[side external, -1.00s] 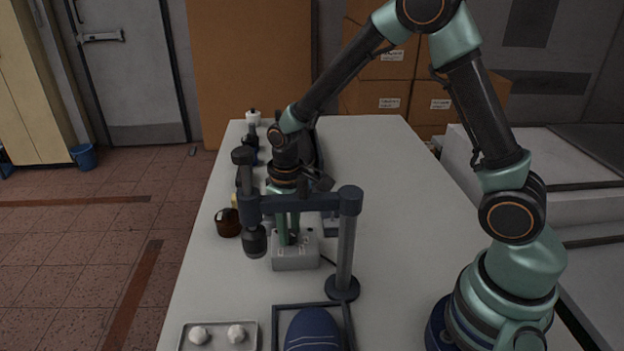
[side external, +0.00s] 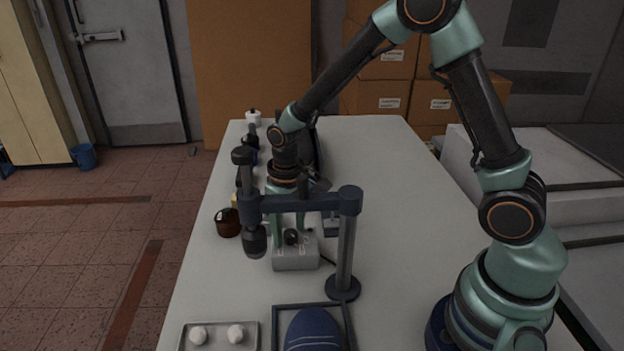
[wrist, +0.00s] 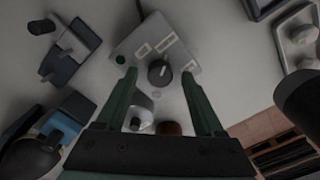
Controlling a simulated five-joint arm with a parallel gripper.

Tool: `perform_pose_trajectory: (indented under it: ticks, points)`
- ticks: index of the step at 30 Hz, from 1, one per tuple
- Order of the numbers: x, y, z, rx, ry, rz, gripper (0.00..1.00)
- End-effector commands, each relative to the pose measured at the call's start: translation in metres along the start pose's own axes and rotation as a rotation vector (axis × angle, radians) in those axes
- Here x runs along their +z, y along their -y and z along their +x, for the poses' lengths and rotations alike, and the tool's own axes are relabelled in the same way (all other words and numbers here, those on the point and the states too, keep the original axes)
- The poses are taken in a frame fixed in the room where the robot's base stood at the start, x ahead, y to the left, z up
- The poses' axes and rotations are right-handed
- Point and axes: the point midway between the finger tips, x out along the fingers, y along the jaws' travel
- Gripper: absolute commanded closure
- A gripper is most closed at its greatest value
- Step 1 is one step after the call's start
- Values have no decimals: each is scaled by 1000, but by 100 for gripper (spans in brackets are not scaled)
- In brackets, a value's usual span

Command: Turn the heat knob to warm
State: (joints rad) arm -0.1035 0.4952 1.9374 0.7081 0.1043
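The heat knob (wrist: 160,72) is a round dark knob with a pale pointer line, on top of a grey control box (wrist: 145,40). In the side view the knob (side external: 291,237) shows between my fingers, on the box (side external: 295,259). My gripper (wrist: 158,74) is open above the box, with one green finger on each side of the knob and gaps between. It also shows in the side view (side external: 289,232). Pale labels lie around the knob, but their words are too small to read, so I cannot tell its setting.
A dark stand (side external: 345,250) with a crossbar and a hanging grey cylinder (side external: 254,240) is close in front of my gripper. A brown jar (side external: 228,223) is left of the box. A tray with white balls (side external: 218,346) and a blue shoe-shaped piece (side external: 312,332) are nearer.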

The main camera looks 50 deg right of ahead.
Motion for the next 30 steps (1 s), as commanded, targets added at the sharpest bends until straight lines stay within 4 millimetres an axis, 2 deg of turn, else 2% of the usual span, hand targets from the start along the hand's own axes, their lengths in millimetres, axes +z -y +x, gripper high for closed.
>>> perform_pose_trajectory:
  ticks: [7,11,14,24,30]
  points:
    - [0,0,1,0,1,0,31]
    - [0,0,-5,0,-2,0,31]
    - [-1,0,-18,0,-5,0,31]
    - [-1,0,-86,-1,-6,0,31]
    - [-1,0,-112,0,-3,0,31]
